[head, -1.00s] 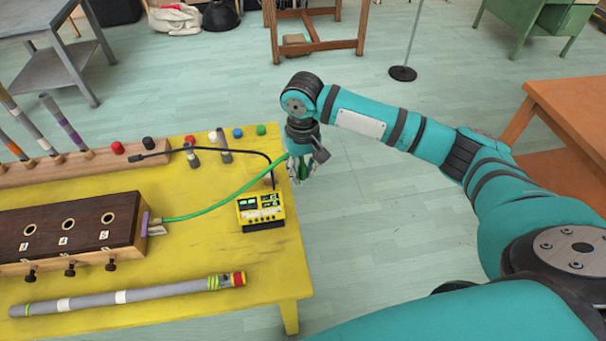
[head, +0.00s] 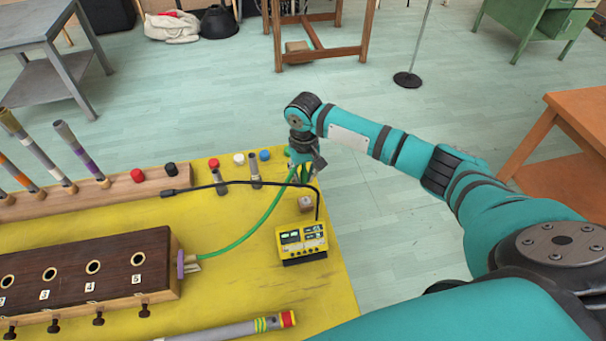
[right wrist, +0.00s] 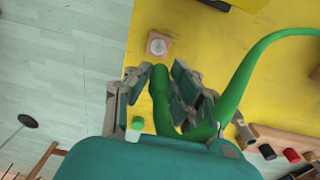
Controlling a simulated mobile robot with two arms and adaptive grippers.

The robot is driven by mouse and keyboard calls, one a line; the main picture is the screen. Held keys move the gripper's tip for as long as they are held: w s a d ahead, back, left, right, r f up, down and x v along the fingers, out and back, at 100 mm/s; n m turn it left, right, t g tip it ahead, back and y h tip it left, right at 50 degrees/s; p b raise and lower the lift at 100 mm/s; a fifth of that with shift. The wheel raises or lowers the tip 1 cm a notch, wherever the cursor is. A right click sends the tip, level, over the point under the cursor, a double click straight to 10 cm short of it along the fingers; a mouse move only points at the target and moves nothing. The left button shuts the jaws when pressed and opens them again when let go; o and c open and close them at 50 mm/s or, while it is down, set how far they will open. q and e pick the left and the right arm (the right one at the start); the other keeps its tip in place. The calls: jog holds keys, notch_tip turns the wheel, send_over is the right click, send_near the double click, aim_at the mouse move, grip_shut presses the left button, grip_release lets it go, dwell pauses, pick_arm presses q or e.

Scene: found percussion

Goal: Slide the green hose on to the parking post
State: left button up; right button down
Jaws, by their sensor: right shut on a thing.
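The green hose (head: 245,236) runs from the purple end of a dark wooden box (head: 92,268) to my right gripper (head: 303,174). In the right wrist view my right gripper (right wrist: 161,82) is shut on the green hose (right wrist: 159,82), whose free end sticks out between the fingers. A small wooden block with a round pale top (head: 305,204), seemingly the parking post, stands on the table just in front of the gripper. In the right wrist view this post (right wrist: 158,45) is just beyond the hose end, apart from it. My left gripper is not in view.
A yellow box with small screens (head: 302,242) stands close in front of the post, with a black cable (head: 240,184) arching beside it. Two short grey posts (head: 255,170) stand behind the hose. A striped tube (head: 235,329) lies at the table's front.

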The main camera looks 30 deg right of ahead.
aim_at(306, 179)
jog(key=shift+s+d+r, duration=0.2)
jog(key=shift+s+d, duration=0.1)
jog(key=shift+s, duration=0.15)
jog(key=shift+w+a+p, duration=0.1)
jog(key=shift+p, duration=0.5)
jog(key=shift+f, duration=0.35)
notch_tip(306, 179, down, 3)
jog(key=shift+f+b, duration=0.2)
jog(key=shift+b, duration=0.65)
jog(key=shift+f, duration=0.6)
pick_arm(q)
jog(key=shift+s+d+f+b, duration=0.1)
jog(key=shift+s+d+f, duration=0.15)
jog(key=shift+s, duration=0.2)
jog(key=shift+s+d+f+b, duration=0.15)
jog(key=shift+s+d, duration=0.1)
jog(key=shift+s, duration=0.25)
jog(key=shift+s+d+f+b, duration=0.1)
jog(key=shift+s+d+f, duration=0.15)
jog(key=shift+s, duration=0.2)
pick_arm(e)
jog(key=shift+f, duration=0.35)
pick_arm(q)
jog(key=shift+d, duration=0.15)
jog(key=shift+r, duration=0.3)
